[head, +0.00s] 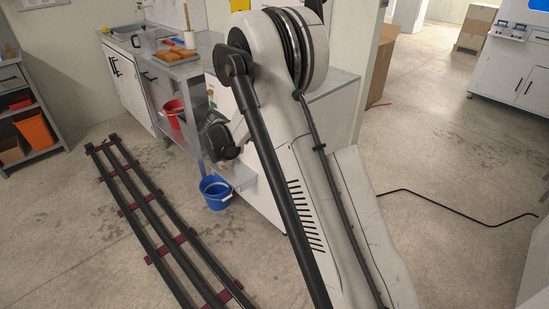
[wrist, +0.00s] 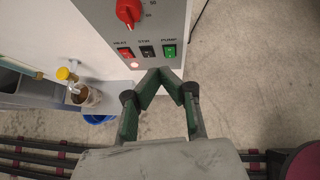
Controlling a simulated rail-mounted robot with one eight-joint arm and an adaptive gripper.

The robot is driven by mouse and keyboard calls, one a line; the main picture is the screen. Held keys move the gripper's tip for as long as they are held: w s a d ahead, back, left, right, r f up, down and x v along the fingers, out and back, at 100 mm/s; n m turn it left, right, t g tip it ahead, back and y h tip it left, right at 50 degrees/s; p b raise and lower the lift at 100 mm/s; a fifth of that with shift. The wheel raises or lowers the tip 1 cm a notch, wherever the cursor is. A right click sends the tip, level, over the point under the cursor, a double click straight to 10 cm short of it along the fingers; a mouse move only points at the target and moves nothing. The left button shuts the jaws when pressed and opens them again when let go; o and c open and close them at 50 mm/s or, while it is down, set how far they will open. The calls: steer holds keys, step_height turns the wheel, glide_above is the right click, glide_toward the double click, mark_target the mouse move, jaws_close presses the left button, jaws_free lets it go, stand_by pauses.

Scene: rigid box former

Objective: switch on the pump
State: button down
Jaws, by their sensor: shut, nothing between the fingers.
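The pump switch (wrist: 169,51) is a green rocker under the label PUMP, at the right of a row on a grey control panel (wrist: 158,22) in the wrist view. My gripper (wrist: 158,72) is shut and empty, its fingertips meeting close to the panel's lower edge, just below and left of the pump switch in the picture. I cannot tell whether the tips touch the panel. Beside the pump switch are a black switch (wrist: 147,51) and a red heat switch (wrist: 126,54).
A red knob (wrist: 128,13) sits above the switches, and a small lamp (wrist: 134,64) glows below the heat switch. A blue bucket (head: 215,193) is on the floor. Rails (head: 160,225) run along the floor.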

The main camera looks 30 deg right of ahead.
step_height(320, 180, down, 6)
steer(key=a+m+g+y, duration=0.1)
steer(key=d+r+b+x, duration=0.1)
steer(key=b+x, duration=0.2)
steer(key=x, duration=0.9)
steer(key=shift+s+d, duration=0.35)
steer(key=shift+d, duration=0.2)
